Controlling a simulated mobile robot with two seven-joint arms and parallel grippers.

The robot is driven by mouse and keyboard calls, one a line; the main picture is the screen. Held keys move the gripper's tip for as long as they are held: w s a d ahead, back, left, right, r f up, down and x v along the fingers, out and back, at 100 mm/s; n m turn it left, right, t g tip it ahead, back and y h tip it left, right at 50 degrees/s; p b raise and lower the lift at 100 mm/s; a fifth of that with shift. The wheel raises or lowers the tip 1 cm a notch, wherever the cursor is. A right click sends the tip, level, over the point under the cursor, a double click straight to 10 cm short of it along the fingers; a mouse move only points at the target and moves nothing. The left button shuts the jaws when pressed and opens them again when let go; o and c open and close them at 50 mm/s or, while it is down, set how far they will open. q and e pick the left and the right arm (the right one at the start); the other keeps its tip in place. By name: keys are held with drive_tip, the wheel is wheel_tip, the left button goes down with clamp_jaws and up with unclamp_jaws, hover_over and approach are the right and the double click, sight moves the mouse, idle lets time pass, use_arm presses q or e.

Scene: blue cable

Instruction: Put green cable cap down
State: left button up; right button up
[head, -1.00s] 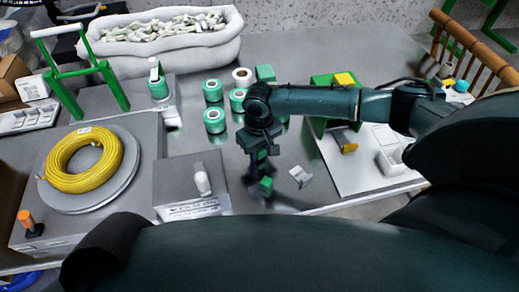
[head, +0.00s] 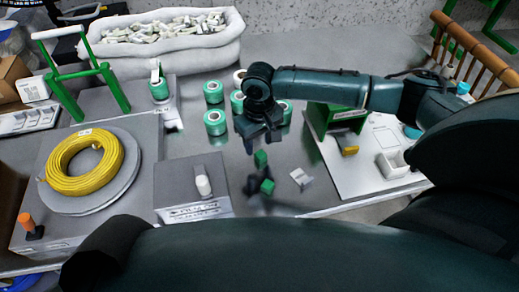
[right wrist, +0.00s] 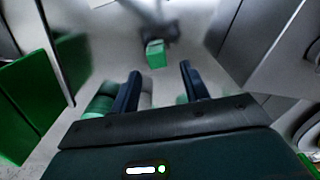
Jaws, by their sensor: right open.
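The green cable cap is a small green block (head: 267,186) on the shiny grey table below my right gripper. A second small green piece (head: 260,158) shows just above it in the head view; I cannot tell if it is separate or a reflection. My right gripper (head: 261,145) is open, with its fingers above the green pieces. In the right wrist view, a green block (right wrist: 155,53) lies beyond the open, empty fingertips (right wrist: 160,72), apart from them. My left gripper is not in view.
Several green-and-white spools (head: 215,122) stand left of and behind the gripper. A grey box (head: 192,192) is at left, a small grey piece (head: 300,178) at right. A green holder (head: 318,117) and white board (head: 365,180) lie further right. A yellow cable coil (head: 60,180) sits far left.

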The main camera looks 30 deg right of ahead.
use_arm(q)
drive_tip(key=shift+p, duration=0.3)
use_arm(e)
wheel_tip(320, 180, up, 6)
drive_tip(key=shift+d+r, duration=0.15)
drive_tip(key=shift+r, duration=0.1)
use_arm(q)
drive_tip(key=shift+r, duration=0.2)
